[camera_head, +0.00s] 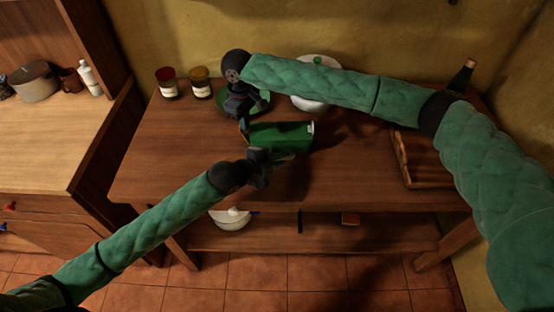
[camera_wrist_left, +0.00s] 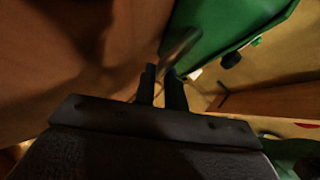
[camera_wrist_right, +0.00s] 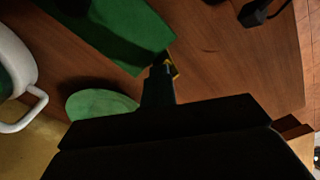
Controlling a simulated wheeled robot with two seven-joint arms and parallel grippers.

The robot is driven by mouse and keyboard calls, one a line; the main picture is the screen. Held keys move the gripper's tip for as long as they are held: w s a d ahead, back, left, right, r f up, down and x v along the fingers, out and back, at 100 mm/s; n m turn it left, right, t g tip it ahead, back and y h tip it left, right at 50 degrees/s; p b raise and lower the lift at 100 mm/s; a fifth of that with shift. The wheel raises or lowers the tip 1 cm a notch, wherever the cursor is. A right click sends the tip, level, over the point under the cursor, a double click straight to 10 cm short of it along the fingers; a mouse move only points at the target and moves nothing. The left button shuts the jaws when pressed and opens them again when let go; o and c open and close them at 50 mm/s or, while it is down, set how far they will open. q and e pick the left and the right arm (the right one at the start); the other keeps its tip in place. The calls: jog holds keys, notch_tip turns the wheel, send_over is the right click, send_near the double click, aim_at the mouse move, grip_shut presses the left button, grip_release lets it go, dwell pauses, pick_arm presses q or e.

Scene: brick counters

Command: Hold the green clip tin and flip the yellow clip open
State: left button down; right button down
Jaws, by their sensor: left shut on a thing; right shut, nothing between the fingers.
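The green clip tin (camera_head: 280,136) lies on the table, with a pale mark at its right end. It fills the top of the left wrist view (camera_wrist_left: 225,25) and the upper left of the right wrist view (camera_wrist_right: 125,35). My left gripper (camera_head: 268,160) is shut at its near side, on a thin grey part (camera_wrist_left: 182,48) that seems to belong to the tin. My right gripper (camera_head: 243,118) is shut and empty at the tin's left end. The yellow clip (camera_wrist_right: 172,70) shows right at its fingertips, mostly hidden by them. Whether they touch it I cannot tell.
A green plate (camera_wrist_right: 98,104) lies behind the tin, under my right gripper. Red-lidded (camera_head: 167,83) and yellow-lidded (camera_head: 200,82) jars, a white pot (camera_head: 315,97) and a bottle (camera_head: 463,75) stand at the back. A wooden tray (camera_head: 425,175) is at right. The front left is clear.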

jog(key=shift+a+f, duration=0.1)
jog(key=shift+a, duration=0.15)
dwell(0.3)
jog(key=shift+a+f, duration=0.4)
jog(key=shift+a, duration=0.2)
notch_tip(320, 180, up, 8)
jog(key=shift+d, duration=0.3)
dwell(0.5)
pick_arm(q)
jog(key=c, duration=1.4)
grip_release()
jog(key=v, duration=1.2)
